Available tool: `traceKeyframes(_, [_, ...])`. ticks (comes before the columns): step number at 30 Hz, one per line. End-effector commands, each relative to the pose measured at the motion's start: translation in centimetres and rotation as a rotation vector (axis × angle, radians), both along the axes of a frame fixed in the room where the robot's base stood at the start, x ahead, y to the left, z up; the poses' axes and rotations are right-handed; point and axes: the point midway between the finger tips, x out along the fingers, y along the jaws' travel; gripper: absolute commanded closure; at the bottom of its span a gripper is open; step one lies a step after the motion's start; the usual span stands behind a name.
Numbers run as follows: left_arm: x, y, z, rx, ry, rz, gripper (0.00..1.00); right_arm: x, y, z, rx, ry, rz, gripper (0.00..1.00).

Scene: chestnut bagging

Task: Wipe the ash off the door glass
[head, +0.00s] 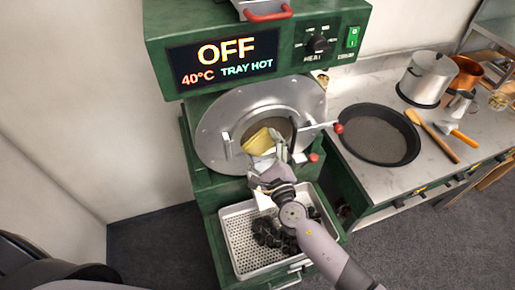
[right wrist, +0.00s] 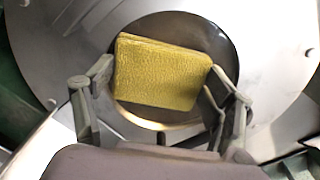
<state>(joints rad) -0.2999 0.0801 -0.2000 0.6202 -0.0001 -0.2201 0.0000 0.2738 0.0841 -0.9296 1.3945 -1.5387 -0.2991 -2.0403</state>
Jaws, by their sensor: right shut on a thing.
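The door glass (right wrist: 215,42) is a round dark pane in the middle of the roaster's steel front disc (head: 210,125). My right gripper (head: 265,145) is shut on a yellow cloth (head: 256,141) and holds it in front of the glass. In the right wrist view the cloth (right wrist: 165,75) looks like a folded pad between the two fingers and covers much of the pane. I cannot tell whether it touches the glass. The covered part of the pane is hidden, and ash is hard to make out on the rest. My left gripper does not show.
Below the door a perforated tray (head: 233,240) holds dark lumps. A red-knobbed lever (head: 337,128) sticks out right of the door. The display (head: 222,60) reads OFF, 40°C, TRAY HOT. A black pan (head: 376,135), a pot (head: 428,75) and utensils stand on the counter at right.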

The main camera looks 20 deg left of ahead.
Motion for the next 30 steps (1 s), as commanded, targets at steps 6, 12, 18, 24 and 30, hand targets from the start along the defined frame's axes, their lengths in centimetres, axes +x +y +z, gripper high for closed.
traceKeyframes(6, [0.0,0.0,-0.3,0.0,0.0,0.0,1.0,1.3,-1.6,0.0,-0.001,-0.003,-0.002,0.45])
traceKeyframes(12, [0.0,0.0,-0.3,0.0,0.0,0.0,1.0,1.8,-1.9,0.1,0.0,-0.001,-0.001,0.45])
traceKeyframes(18, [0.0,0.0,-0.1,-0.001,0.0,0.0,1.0,1.3,-1.2,0.2,0.002,-0.001,0.0,0.45])
traceKeyframes(24, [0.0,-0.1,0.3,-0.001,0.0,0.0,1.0,0.2,0.3,0.2,0.003,0.0,0.001,0.45])
traceKeyframes(30, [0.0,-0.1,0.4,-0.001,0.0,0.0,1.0,-0.4,1.1,0.2,0.001,-0.002,0.001,0.45])
